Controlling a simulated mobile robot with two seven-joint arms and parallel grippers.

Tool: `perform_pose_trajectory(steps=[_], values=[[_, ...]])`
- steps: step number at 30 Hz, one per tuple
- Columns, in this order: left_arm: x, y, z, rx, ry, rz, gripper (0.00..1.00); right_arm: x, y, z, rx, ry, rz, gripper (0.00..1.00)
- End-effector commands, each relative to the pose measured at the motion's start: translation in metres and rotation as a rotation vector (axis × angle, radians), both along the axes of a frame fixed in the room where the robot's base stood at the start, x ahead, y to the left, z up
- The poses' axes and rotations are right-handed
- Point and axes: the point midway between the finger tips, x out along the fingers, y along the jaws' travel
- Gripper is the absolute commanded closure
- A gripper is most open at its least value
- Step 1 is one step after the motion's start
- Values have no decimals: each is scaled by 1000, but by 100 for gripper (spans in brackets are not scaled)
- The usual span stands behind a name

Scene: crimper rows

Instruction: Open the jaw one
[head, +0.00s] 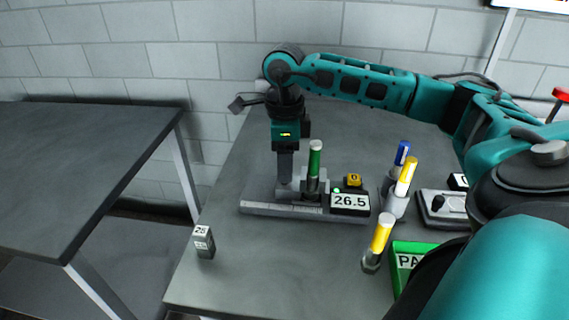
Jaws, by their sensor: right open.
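The measuring gauge (270,209) lies on the grey table, with a scaled rail, upright grey jaw parts and a display (349,202) that reads 26.5. A yellow button marked 0 (353,180) and a small green light sit by the display. A green-and-white upright piece (315,160) stands at the gauge's jaws; whether they touch it is unclear. My right gripper (285,180) is open and points down at the gauge's left jaw part, just left of the green piece. The fingertips overlap the jaw, so contact cannot be told. My left gripper is out of view.
A small block marked 25 (203,242) stands at the front left. The table's front left is mostly clear.

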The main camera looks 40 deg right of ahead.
Motion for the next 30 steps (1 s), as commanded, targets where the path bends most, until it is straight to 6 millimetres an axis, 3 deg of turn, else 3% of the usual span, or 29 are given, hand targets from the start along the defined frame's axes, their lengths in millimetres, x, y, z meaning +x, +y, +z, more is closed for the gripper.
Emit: perform_pose_trajectory(steps=[12,27,30], values=[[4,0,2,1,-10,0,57,0,0,-9,0,-1,0,47],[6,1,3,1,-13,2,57,0,0,-9,0,-1,0,95],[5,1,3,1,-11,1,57,0,0,-9,0,-1,1,100]])
